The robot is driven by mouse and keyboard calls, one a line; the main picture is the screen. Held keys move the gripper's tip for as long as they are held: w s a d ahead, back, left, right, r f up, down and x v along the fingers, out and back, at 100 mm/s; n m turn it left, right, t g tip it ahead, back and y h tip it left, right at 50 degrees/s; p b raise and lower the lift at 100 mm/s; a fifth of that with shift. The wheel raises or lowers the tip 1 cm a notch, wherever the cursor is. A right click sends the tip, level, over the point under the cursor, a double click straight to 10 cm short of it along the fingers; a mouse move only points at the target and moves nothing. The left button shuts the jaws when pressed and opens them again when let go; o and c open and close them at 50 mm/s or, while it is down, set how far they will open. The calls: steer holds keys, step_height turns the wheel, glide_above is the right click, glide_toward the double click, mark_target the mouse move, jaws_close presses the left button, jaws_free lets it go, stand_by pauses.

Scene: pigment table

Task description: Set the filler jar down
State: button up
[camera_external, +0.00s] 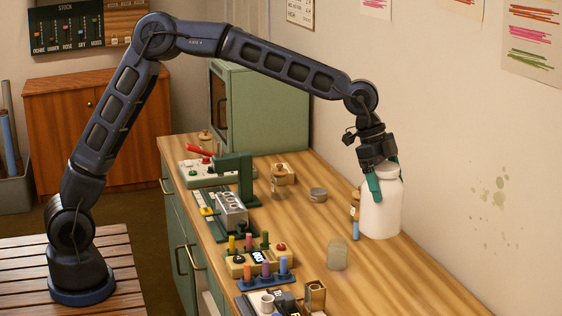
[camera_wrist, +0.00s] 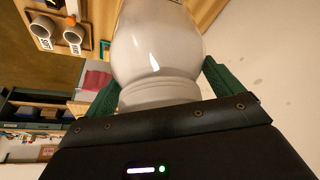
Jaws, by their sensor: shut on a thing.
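The filler jar (camera_external: 381,205) is a large white jar with a narrower neck, at the right part of the wooden table (camera_external: 420,270) near the wall. It looks upright, its base at or just above the tabletop; I cannot tell if it touches. My gripper (camera_external: 377,180) is shut on the jar near its top, with green fingers on its sides. In the wrist view the jar (camera_wrist: 158,50) fills the middle between the two green fingers.
A small translucent cup (camera_external: 337,254) stands in front of the jar. A small bottle (camera_external: 354,215) stands close at its left. A round lid-like piece (camera_external: 318,195) lies farther back. Colored-peg racks (camera_external: 258,262) line the left edge. Bare table lies in front and right.

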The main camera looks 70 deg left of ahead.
steer(key=s+a+n+t+y, duration=0.2)
steer(key=a+n, duration=0.6)
steer(key=a, duration=3.6)
step_height(320, 180, down, 20)
steer(key=shift+s+r, duration=0.15)
steer(key=shift+d, duration=0.1)
steer(key=o, duration=1.7)
steer(key=shift+o, duration=0.2)
